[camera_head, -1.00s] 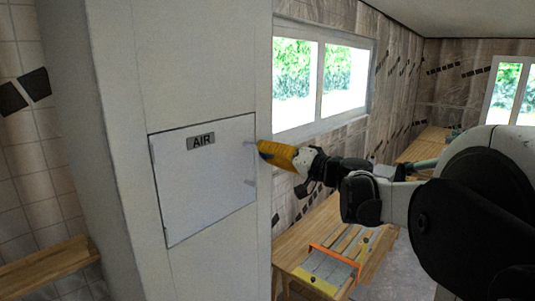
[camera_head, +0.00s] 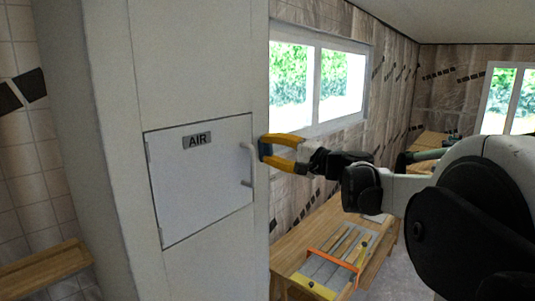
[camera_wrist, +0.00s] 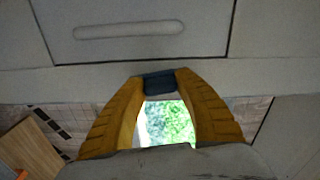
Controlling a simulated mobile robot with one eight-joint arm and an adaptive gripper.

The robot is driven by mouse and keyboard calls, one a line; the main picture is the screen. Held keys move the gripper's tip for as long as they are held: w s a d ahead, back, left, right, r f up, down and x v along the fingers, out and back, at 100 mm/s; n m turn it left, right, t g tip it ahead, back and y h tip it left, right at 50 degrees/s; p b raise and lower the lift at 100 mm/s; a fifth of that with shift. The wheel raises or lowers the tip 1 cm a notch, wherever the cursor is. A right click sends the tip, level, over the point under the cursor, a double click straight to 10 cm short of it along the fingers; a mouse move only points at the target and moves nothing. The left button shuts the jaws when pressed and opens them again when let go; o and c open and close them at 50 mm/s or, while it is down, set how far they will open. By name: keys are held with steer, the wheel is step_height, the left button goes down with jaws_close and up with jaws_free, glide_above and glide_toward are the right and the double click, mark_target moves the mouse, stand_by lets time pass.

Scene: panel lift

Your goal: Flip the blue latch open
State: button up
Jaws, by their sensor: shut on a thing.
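The dark blue latch (camera_wrist: 159,82) sits between the tips of my gripper's yellow fingers in the wrist view. My gripper (camera_head: 265,148) is shut on it at the right edge of the white cabinet, in the head view. The latch is small there and mostly hidden by the fingers. The white panel (camera_head: 200,195) labelled AIR (camera_head: 197,140) lies to the left, looking flush with the cabinet front. Its pale handle (camera_head: 249,165) stands on its right side, just left of the fingertips. The handle (camera_wrist: 130,29) also shows in the wrist view, apart from the fingers.
A window (camera_head: 318,87) is in the wall behind my gripper. A wooden bench (camera_head: 290,252) with an orange-handled tool carrier (camera_head: 335,262) stands below the arm. A wooden ledge (camera_head: 45,268) is at the lower left.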

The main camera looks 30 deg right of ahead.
steer(key=shift+w+d+m, duration=0.1)
steer(key=shift+d+m, duration=0.15)
steer(key=shift+m, duration=0.55)
steer(key=o, duration=0.9)
steer(key=shift+w, duration=0.1)
steer(key=v, duration=1.2)
